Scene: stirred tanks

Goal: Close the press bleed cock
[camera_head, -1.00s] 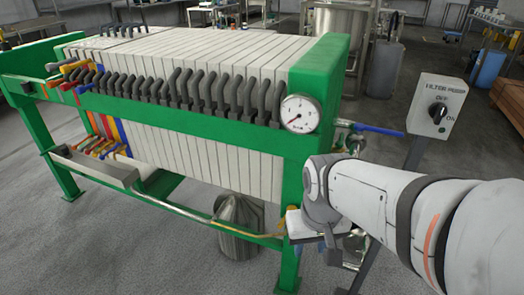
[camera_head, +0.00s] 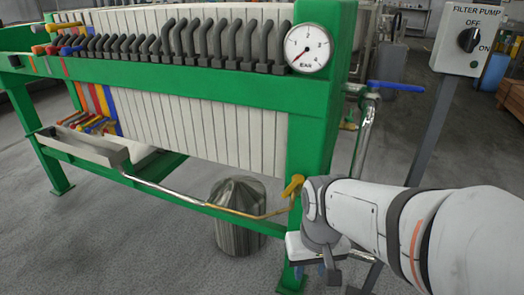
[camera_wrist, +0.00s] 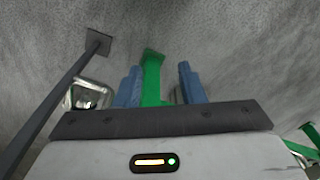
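A small cock with a yellow handle (camera_head: 292,187) sits against the press's green end post, at the end of a thin brass pipe (camera_head: 240,213); I take it for the bleed cock. Its handle slants up to the right. My gripper (camera_head: 328,272) hangs below and to the right of the handle, apart from it, mostly hidden by my wrist. In the wrist view, my gripper's two blue fingers (camera_wrist: 158,85) stand apart, with nothing seen held. A green press leg (camera_wrist: 152,75) shows beyond them. The cock does not show clearly in the wrist view.
The filter press's green frame (camera_head: 180,75) fills the left and middle. A pressure gauge (camera_head: 307,47) is on its end. A blue lever (camera_head: 395,86) juts right from a steel pipe. The filter pump switch (camera_head: 468,40) stands on a post. A metal bucket (camera_head: 238,235) is under the press.

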